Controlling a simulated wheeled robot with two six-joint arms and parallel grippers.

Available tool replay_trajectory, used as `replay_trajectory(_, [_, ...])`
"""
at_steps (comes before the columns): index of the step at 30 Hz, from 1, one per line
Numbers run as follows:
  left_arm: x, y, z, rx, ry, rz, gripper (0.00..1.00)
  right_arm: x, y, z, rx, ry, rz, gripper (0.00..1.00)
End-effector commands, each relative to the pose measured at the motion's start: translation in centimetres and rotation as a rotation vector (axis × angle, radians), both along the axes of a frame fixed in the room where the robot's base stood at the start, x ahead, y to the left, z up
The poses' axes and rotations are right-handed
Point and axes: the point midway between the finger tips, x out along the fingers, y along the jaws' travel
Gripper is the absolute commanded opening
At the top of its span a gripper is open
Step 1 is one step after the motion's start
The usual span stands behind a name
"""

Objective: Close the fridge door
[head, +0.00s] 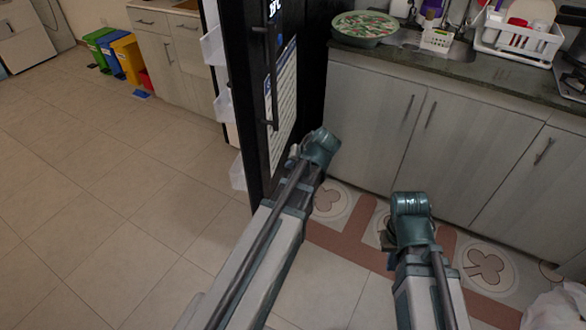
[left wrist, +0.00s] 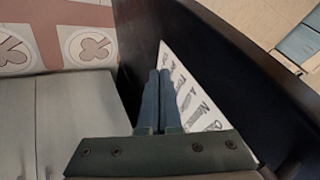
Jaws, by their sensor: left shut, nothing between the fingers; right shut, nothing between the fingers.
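The fridge door (head: 246,70) is black and stands open in the head view, its inner side with white shelves facing left. Its outer face carries a long dark handle (head: 271,85) and a white printed sheet (head: 284,105). My left gripper (head: 294,154) is at the lower part of the door's outer face, shut and empty. In the left wrist view its fingers (left wrist: 159,85) are together beside the dark door (left wrist: 215,75) and the sheet (left wrist: 190,95); I cannot tell whether they touch. My right gripper (head: 388,238) is shut, mostly hidden by its wrist, in front of the cabinets.
Grey cabinets (head: 370,115) with a dark counter (head: 480,75) stand right of the door. A bowl (head: 365,28) and a dish rack (head: 520,38) are on the counter. Tiled floor (head: 110,190) left of the door is clear. Coloured bins (head: 128,58) stand far back left.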

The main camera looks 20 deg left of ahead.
Motion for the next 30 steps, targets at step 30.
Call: replay_trajectory(30, [0.8,6.9,-4.5,0.0,0.001,-0.001,0.0,0.0,0.0,-4.5,0.0,0.0,0.0,0.0])
